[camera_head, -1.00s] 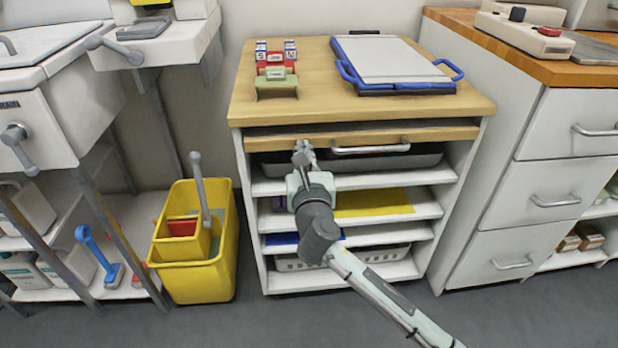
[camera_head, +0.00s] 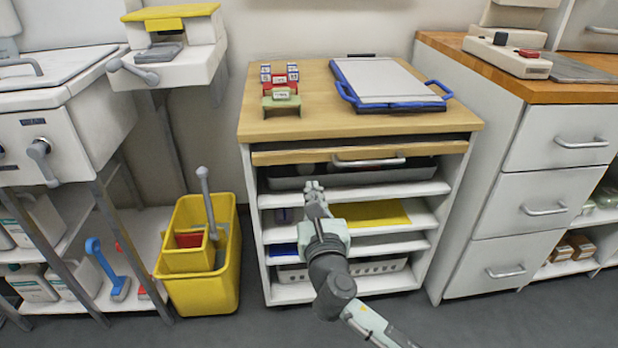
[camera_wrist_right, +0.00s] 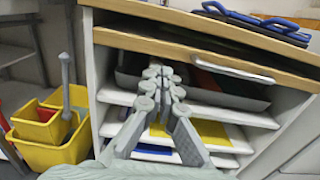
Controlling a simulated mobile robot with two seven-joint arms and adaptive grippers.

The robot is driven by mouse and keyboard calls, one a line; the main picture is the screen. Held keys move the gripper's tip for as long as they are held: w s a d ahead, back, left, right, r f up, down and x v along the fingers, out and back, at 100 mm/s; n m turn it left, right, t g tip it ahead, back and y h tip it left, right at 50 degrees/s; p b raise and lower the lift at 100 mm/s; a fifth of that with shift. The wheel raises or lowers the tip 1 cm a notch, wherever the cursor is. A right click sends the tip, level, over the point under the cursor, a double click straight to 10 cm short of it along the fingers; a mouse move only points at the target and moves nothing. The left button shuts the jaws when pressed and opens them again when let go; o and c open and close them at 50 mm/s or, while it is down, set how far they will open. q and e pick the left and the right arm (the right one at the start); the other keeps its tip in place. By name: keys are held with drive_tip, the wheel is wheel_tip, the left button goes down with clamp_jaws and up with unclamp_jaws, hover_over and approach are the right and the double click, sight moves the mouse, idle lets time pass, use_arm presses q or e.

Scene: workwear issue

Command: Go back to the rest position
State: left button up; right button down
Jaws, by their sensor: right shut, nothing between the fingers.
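My right gripper (camera_head: 314,186) is shut and empty in front of the open shelves of the wooden-topped cabinet (camera_head: 330,118). It hangs below the front board with its metal handle (camera_head: 368,161) and a little to the left of that handle, apart from it. In the right wrist view the closed fingers (camera_wrist_right: 160,72) point towards the upper shelf opening, with the board (camera_wrist_right: 190,52) above them. My left gripper is not in view.
On the cabinet top are a blue-framed tray (camera_head: 388,82) and a small rack with boxes (camera_head: 281,104). A yellow mop bucket (camera_head: 205,292) stands left of the cabinet. A white drawer unit (camera_head: 540,209) stands to the right. Grey floor is bare in front.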

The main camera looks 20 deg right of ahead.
drive_tip(key=s+d+f+m+g, duration=0.35)
drive_tip(key=s+f+m, duration=0.25)
drive_tip(key=f+m, duration=0.2)
drive_tip(key=s+d+f+m+g, duration=0.35)
drive_tip(key=s+f+m, duration=0.25)
drive_tip(key=f+m, duration=0.25)
use_arm(q)
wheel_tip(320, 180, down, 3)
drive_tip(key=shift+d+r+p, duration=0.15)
drive_tip(key=shift+p, duration=0.45)
use_arm(e)
drive_tip(key=s+f+m+g+y, duration=0.2)
drive_tip(key=s+f+m+g, duration=0.5)
drive_tip(key=s+f+m, duration=0.5)
drive_tip(key=s+m, duration=0.2)
drive_tip(key=m, duration=0.1)
drive_tip(key=shift+s+f, duration=0.25)
drive_tip(key=shift+s, duration=0.1)
